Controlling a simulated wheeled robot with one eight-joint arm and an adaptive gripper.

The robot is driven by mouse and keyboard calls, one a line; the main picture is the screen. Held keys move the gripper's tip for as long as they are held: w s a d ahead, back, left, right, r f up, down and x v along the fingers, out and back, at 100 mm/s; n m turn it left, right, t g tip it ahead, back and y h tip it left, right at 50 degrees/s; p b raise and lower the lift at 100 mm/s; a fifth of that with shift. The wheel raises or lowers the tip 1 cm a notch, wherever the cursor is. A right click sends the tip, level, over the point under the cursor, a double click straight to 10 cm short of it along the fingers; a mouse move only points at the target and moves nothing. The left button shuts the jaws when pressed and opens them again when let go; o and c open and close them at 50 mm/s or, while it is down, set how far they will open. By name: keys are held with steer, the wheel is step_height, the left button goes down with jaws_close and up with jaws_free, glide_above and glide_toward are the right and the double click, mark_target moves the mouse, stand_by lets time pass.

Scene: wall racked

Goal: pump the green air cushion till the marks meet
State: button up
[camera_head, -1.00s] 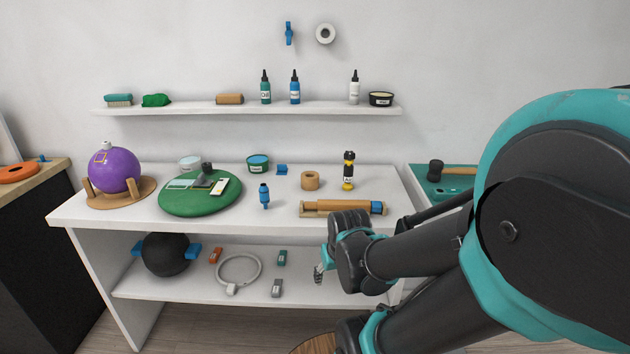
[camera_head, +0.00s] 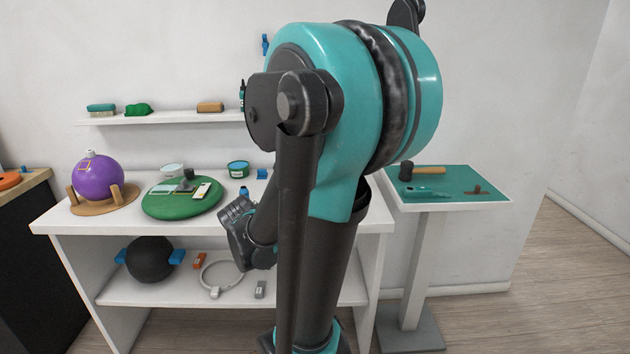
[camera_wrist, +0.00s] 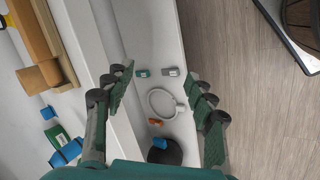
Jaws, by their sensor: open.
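The green air cushion (camera_head: 178,208) is a flat round disc lying on the left part of the white table's top. A dark knob-like part (camera_head: 188,175), a pale green flat piece and a white-and-yellow piece sit on it. Any marks are too small to read. My gripper (camera_head: 236,211) is to the right of the cushion, near the table's front edge and apart from it. In the wrist view my gripper (camera_wrist: 160,92) is open and empty, its fingers spread wide above the lower shelf. The cushion does not show in the wrist view.
A purple ball (camera_head: 98,177) stands in a wooden cradle left of the cushion. A green tin (camera_head: 238,169) is behind. The lower shelf holds a black ball (camera_head: 151,258) and a white ring (camera_wrist: 162,103). My arm hides the table's right part.

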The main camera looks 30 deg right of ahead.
steer(key=w+d+r+n+h, duration=0.2)
steer(key=d, duration=0.1)
steer(key=w+d+r+n+h, duration=0.2)
steer(key=w+d, duration=0.1)
steer(key=w+d+r+n+h, duration=0.1)
steer(key=w+d+r+n, duration=0.1)
steer(key=w+d, duration=0.1)
steer(key=shift+w+d+r+n+h, duration=0.2)
steer(key=shift+r+n+h, duration=0.1)
steer(key=shift+r+h, duration=0.1)
steer(key=w+d+r+n+h, duration=0.6)
steer(key=w+r+n, duration=0.2)
steer(key=r, duration=0.1)
steer(key=shift+x, duration=8.5)
steer(key=shift+w+r, duration=0.15)
steer(key=shift+r, duration=0.05)
steer(key=shift+c, duration=0.6)
jaws_close()
